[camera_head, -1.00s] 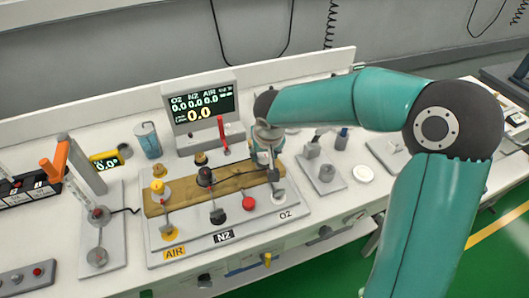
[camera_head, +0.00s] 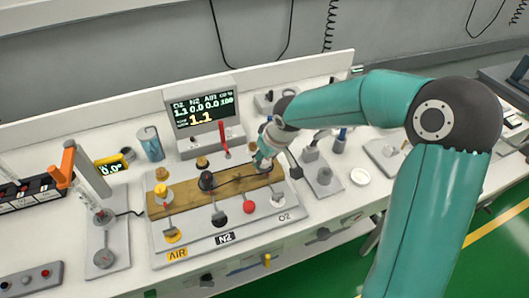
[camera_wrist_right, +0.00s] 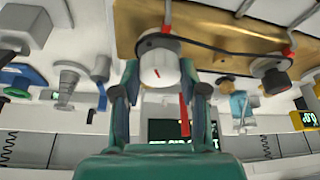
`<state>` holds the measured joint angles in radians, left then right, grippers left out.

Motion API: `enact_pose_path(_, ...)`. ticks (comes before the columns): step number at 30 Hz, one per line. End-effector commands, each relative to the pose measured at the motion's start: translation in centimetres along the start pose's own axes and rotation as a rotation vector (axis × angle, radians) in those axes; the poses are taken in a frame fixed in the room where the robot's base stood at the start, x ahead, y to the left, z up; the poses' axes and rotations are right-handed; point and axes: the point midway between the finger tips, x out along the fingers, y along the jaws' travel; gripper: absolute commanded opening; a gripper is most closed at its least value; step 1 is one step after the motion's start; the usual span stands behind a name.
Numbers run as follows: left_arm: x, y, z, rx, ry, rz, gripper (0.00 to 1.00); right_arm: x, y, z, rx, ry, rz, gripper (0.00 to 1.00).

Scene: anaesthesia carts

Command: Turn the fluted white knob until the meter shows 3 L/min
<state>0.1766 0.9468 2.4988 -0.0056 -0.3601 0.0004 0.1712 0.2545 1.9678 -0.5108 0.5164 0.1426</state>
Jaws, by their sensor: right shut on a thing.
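The fluted white knob (camera_wrist_right: 160,62), with a small red mark on its face, sits on the wooden strip (camera_head: 228,189) at the O2 end of the panel. My right gripper (camera_wrist_right: 160,92) has one finger on each side of the knob and is shut on it. In the head view the right gripper (camera_head: 264,162) mostly hides the knob. The meter (camera_head: 201,112) behind the panel reads 1.1 under O2, with 0.0 under N2 and AIR, and a large yellow 1.1 below. My left gripper is not in view.
A yellow knob (camera_head: 161,191) and a black knob (camera_head: 207,181) stand on the same strip, left of my gripper. A red upright part (camera_head: 223,138) stands close by, in front of the meter. A white round dish (camera_head: 360,177) lies to the right.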

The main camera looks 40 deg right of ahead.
Motion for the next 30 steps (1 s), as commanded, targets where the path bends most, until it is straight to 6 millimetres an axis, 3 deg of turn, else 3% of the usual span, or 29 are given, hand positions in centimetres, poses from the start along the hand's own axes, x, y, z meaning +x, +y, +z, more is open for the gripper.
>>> enact_pose_path(3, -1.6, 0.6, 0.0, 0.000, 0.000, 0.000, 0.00, -0.5, 0.2, -0.2, -0.095, 0.001, -0.042, 0.08)
enact_pose_path(10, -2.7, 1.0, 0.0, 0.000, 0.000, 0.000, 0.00, -0.2, 0.3, -0.2, -0.296, 0.002, -0.124, 0.08)
enact_pose_path(21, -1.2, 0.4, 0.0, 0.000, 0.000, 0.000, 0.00, 0.2, 0.5, -0.2, -0.588, 0.005, -0.240, 0.08)
enact_pose_path(30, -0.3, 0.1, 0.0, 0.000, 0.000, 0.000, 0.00, 0.1, 0.6, -0.3, -0.719, 0.005, -0.292, 0.08)
